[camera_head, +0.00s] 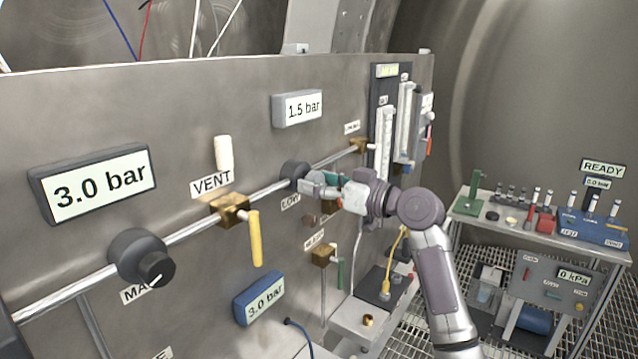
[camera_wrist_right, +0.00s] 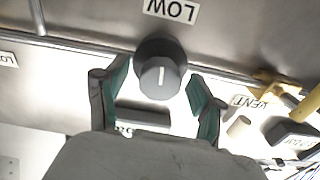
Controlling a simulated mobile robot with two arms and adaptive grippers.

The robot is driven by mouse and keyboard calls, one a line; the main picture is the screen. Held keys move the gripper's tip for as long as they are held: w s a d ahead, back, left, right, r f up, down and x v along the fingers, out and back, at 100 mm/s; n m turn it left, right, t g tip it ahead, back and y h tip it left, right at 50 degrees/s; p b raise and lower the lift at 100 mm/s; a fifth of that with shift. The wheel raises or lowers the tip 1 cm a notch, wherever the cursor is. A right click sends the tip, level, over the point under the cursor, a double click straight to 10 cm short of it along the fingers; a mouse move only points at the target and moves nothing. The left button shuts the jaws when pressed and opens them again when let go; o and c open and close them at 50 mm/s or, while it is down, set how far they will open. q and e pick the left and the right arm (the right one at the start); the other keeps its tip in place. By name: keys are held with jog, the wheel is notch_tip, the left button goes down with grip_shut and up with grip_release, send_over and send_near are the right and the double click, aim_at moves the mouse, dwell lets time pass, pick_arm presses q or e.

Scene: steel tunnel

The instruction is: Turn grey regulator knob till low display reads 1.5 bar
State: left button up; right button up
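The grey regulator knob (camera_head: 293,170) sits on the pipe of the steel panel, above a partly covered label. In the right wrist view the dark grey knob (camera_wrist_right: 160,75) has a white mark running straight up and down and a LOW label (camera_wrist_right: 172,10), upside down. The white display (camera_head: 302,107) above it reads 1.5 bar. My right gripper (camera_head: 312,187) is at the knob. In its wrist view the green-padded fingertips (camera_wrist_right: 158,82) stand apart, one on each side of the knob, with a visible gap on both sides. My left gripper is not in view.
A larger black knob (camera_head: 142,258) and a 3.0 bar display (camera_head: 95,183) are at left. A loaded bench (camera_head: 500,228) stands at right.

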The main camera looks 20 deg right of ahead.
jog(key=v, duration=1.2)
dwell(0.3)
